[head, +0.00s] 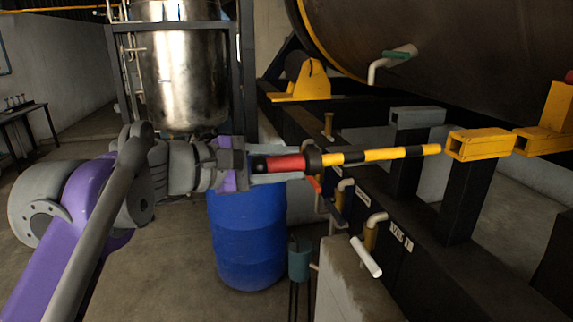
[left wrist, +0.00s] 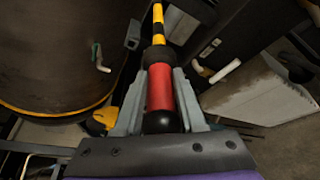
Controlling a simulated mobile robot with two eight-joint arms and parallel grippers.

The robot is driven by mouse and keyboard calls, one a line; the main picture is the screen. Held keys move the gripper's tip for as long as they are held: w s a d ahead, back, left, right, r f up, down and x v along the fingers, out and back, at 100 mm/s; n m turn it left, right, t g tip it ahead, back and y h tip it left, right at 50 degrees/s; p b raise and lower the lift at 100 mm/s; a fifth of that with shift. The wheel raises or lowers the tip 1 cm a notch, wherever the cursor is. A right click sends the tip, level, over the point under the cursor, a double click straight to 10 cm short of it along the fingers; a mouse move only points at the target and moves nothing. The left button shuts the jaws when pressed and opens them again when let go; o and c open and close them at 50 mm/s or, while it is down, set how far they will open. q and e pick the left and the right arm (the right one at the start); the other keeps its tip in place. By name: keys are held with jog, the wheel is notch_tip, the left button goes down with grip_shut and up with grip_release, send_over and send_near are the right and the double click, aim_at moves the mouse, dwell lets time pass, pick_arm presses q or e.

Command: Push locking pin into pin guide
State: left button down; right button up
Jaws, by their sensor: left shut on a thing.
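The locking pin has a red handle (head: 284,163), a black collar and a yellow-and-black striped shaft (head: 385,154). My left gripper (head: 290,165) is shut on the red handle and holds the pin roughly level, tip to the right. The pin guide (head: 480,143) is a yellow square tube on a dark post, its open end facing the pin. The tip appears just left of that opening; I cannot tell the depth gap. My right gripper is not in view.
A second yellow bracket (head: 545,140) stands right of the guide. A large dark cylinder (head: 450,50) is above and behind. A blue barrel (head: 248,238) stands below my gripper. Pipes with white handles (head: 366,257) stick out below the shaft. Open floor lies at the lower left.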

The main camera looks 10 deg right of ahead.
aim_at(317, 159)
pick_arm(q)
jog(key=shift+s+r, duration=0.15)
jog(key=shift+r, duration=0.05)
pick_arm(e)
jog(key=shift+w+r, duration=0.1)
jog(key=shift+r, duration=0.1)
pick_arm(q)
jog(key=shift+r, duration=0.1)
jog(key=shift+d+p, duration=0.35)
jog(key=shift+d, duration=0.85)
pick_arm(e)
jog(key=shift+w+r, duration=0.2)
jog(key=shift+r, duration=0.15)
pick_arm(q)
jog(key=shift+d, duration=0.25)
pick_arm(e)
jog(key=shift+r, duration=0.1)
pick_arm(q)
jog(key=shift+d+p, duration=0.35)
jog(key=shift+d, duration=1.15)
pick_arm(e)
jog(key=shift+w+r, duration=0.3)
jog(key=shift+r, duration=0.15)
pick_arm(q)
jog(key=shift+d, duration=0.15)
